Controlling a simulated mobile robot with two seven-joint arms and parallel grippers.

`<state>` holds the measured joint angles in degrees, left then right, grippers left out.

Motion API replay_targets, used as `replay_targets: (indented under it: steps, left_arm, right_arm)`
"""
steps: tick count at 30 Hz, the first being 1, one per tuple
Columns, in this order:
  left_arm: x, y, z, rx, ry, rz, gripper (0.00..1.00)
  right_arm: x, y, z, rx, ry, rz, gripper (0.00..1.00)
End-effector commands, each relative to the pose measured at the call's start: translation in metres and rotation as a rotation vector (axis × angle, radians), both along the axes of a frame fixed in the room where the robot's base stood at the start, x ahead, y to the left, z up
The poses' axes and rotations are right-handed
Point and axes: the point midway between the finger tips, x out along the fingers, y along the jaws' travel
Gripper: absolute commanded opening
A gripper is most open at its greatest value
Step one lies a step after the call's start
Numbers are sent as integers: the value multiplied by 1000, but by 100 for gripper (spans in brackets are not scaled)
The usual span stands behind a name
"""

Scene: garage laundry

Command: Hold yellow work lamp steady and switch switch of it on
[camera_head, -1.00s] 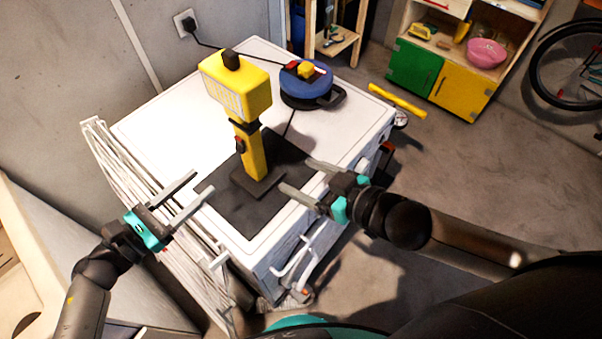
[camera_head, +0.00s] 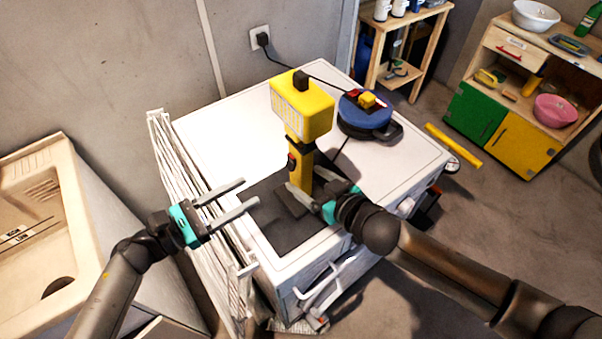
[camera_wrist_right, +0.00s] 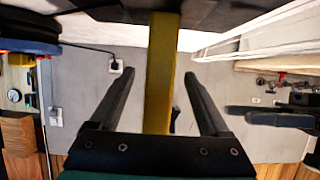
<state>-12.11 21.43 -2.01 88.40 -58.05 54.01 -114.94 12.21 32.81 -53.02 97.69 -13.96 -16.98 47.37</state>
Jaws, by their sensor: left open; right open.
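The yellow work lamp (camera_head: 303,108) stands upright on a dark mat (camera_head: 283,228) on top of the white appliance. Its red and black switch (camera_head: 291,163) is on the handle's left side. My right gripper (camera_head: 305,180) is open, low at the handle, with a finger on either side. In the right wrist view, the yellow handle (camera_wrist_right: 160,85) runs between the spread fingers of my right gripper (camera_wrist_right: 164,73), with gaps visible on both sides. My left gripper (camera_head: 250,191) is open and empty, left of the lamp, pointing towards its handle and apart from it.
A blue cable reel (camera_head: 365,115) stands behind the lamp on the white appliance (camera_head: 220,130); its cord runs to a wall socket (camera_head: 260,37). A folded drying rack (camera_head: 185,185) leans at the left side. A beige sink (camera_head: 50,210) is further left.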

Motion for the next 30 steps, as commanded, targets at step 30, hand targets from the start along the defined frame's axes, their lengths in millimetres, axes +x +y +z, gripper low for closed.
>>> replay_targets:
  steps: [30]
  left_arm:
    - [0,0,0,0,0,0,50]
  right_arm:
    - [25,18,-13,0,0,1,46]
